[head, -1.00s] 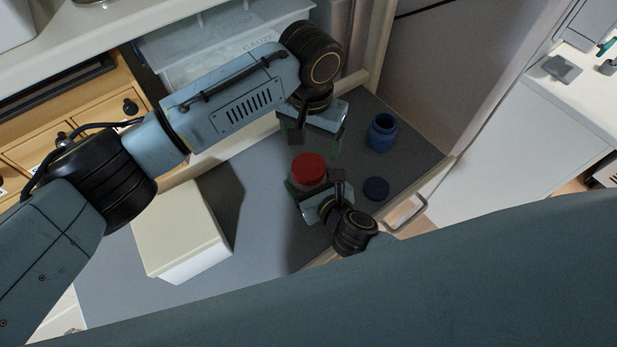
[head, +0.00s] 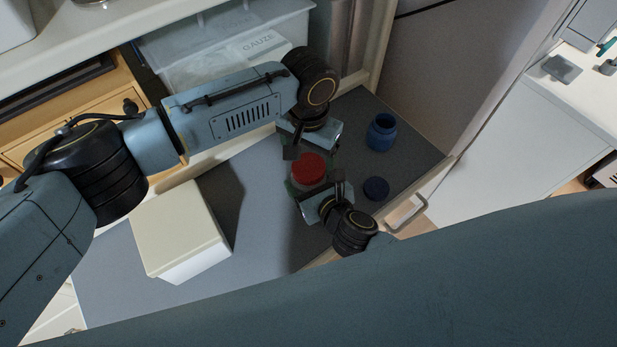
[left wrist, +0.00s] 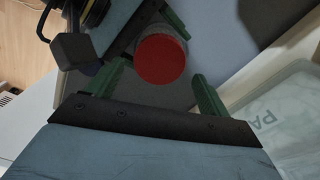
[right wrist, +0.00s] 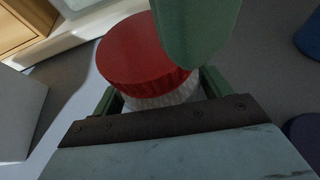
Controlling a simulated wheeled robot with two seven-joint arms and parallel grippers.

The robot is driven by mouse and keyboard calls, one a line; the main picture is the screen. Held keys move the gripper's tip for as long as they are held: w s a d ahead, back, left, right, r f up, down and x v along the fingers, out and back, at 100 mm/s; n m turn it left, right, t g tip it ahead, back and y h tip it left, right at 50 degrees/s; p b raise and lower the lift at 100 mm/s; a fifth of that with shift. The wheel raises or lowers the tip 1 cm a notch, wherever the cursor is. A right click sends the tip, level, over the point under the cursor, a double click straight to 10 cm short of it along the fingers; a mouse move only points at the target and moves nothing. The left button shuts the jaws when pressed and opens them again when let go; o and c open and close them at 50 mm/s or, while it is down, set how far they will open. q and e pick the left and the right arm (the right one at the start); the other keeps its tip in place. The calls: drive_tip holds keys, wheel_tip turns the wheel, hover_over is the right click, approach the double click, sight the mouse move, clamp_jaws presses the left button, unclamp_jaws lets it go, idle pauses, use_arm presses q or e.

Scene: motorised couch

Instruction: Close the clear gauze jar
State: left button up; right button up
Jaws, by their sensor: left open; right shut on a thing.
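The clear gauze jar (right wrist: 165,98) stands upright on the grey surface, with a red lid (head: 308,168) on its top. The lid also shows in the left wrist view (left wrist: 161,58) and the right wrist view (right wrist: 143,52). I cannot tell how tightly it sits. My right gripper (head: 316,186) is shut on the jar's body below the lid. My left gripper (left wrist: 158,80) is open, with the lid just ahead of and between its fingertips. One green finger, seemingly the left gripper's, hides part of the lid in the right wrist view.
A blue jar (head: 381,134) without a lid and a dark blue lid (head: 376,188) lie to the right. A cream box (head: 178,232) stands at the left. A translucent bin (head: 220,35) holds a GAUZE pack (head: 262,44) at the back. A drawer handle (head: 407,214) is at the front right.

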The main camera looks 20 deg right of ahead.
use_arm(q)
drive_tip(key=shift+f, duration=1.45)
drive_tip(key=c, duration=0.8)
drive_tip(key=shift+c, duration=0.2)
drive_tip(key=m, duration=0.4)
drive_tip(key=shift+m, duration=0.3)
drive_tip(key=o, duration=1.1)
drive_tip(key=shift+s, duration=0.1)
drive_tip(key=shift+d+r, duration=0.1)
drive_tip(key=shift+r, duration=2.2)
